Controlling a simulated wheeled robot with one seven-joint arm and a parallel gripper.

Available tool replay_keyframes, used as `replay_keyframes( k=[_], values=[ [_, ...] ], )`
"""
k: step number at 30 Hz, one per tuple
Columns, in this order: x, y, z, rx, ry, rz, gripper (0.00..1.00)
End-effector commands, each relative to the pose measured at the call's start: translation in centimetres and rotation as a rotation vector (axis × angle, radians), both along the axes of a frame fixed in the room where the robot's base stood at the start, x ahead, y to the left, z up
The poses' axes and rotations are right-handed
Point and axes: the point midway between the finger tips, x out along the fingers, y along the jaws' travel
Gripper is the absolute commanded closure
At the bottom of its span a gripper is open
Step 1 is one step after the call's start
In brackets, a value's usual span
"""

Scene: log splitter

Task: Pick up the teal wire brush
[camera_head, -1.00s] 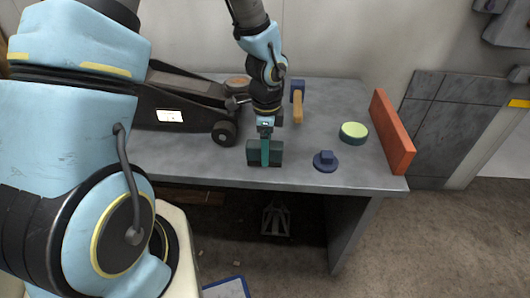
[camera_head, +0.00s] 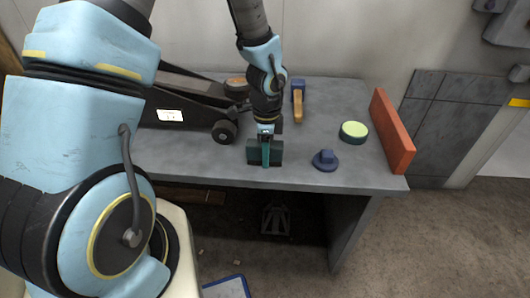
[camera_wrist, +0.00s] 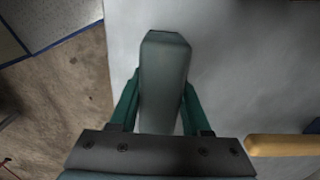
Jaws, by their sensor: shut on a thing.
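The teal wire brush (camera_head: 277,153) shows as a dark grey-green block near the front edge of the grey workbench (camera_head: 215,170). My gripper (camera_head: 265,155) points down over it, with its teal fingers on either side. In the wrist view, the brush (camera_wrist: 164,75) lies lengthwise between the two fingers of my gripper (camera_wrist: 161,110), which are shut on it. The palm hides its near end. I cannot tell whether it touches the bench or hangs just above it.
A mallet with a wooden handle (camera_head: 298,108) lies behind to the right. A blue knobbed disc (camera_head: 325,161), a green-topped round tin (camera_head: 353,132) and an upright orange-red board (camera_head: 392,132) stand right. A black floor jack (camera_head: 185,110) stands left. The bench's front edge is close.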

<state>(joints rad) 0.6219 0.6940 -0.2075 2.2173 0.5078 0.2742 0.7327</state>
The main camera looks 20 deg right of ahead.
Motion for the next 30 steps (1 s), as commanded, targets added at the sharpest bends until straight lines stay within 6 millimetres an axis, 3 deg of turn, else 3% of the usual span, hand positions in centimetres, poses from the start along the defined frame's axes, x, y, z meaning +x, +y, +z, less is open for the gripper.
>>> replay_keyframes(
  k=[6, 17, 22, 30],
  values=[
    [0.0, 0.0, 0.0, 0.0, 0.0, 0.0, 1.0],
    [0.0, 0.0, 0.2, 0.0, -0.001, 0.0, 1.0],
    [0.1, -0.1, 2.2, -0.004, -0.004, 0.002, 1.0],
    [0.1, 0.0, 7.5, -0.003, -0.004, 0.002, 1.0]
  ],
)
